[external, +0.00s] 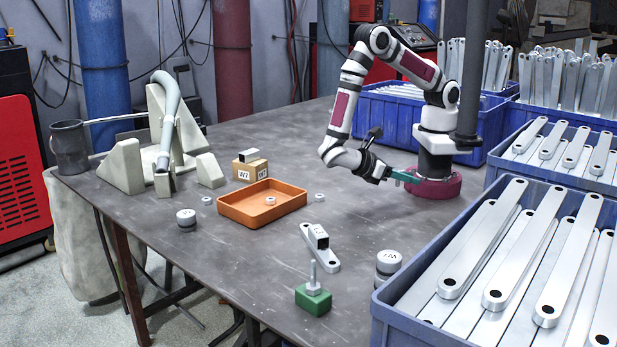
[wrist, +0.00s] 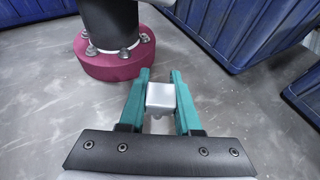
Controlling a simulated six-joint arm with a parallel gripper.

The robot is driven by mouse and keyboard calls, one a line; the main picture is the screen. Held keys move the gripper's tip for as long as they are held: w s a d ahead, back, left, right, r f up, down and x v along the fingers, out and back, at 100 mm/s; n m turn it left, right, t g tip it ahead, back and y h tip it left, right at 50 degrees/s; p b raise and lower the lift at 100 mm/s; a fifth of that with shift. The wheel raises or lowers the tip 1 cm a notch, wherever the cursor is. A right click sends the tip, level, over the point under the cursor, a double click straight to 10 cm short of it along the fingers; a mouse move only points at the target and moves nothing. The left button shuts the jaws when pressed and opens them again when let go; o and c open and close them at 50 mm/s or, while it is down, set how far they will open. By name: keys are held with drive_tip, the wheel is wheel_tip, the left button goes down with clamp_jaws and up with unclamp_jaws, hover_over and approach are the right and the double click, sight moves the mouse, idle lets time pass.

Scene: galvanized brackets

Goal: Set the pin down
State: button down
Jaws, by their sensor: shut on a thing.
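My gripper (wrist: 161,80), with teal fingers, is shut on the pin (wrist: 160,97), a silver-grey piece with a squarish end and a small rounded part below it in the wrist view. The fingers lie on both sides of it. In the external view my gripper (external: 408,176) is low over the table (external: 345,215), beside my maroon base. The pin cannot be made out there. Whether it touches the table I cannot tell.
An orange tray (external: 238,213) holds a small round part. A flat bracket (external: 328,262), a green block (external: 313,301) with an upright stud and round weights (external: 186,217) (external: 388,262) stand apart. Blue crates (external: 385,300) of brackets line the right. The table between is mostly clear.

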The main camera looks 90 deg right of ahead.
drive_tip(key=w+a+r+m+t+y, duration=0.2)
drive_tip(key=w+a+m+y, duration=0.35)
drive_tip(key=a, duration=0.45)
drive_tip(key=w+a+r+m+t+y, duration=0.15)
drive_tip(key=w+a+m+y, duration=0.25)
drive_tip(key=a+m+y, duration=0.4)
drive_tip(key=shift+n+h, duration=0.55)
drive_tip(key=shift+n, duration=0.3)
drive_tip(key=x, duration=0.4)
drive_tip(key=w+a+x, duration=0.1)
drive_tip(key=x, duration=0.3)
drive_tip(key=w+x, duration=0.1)
drive_tip(key=x, duration=0.3)
drive_tip(key=shift+s+a+f, duration=0.15)
drive_tip(key=shift+a+f, duration=0.35)
drive_tip(key=f, duration=0.4)
drive_tip(key=shift+s+a, duration=0.25)
drive_tip(key=shift+a, duration=0.05)
drive_tip(key=shift+f, duration=0.25)
drive_tip(key=c, duration=0.6)
unclamp_jaws()
drive_tip(key=shift+f, duration=0.15)
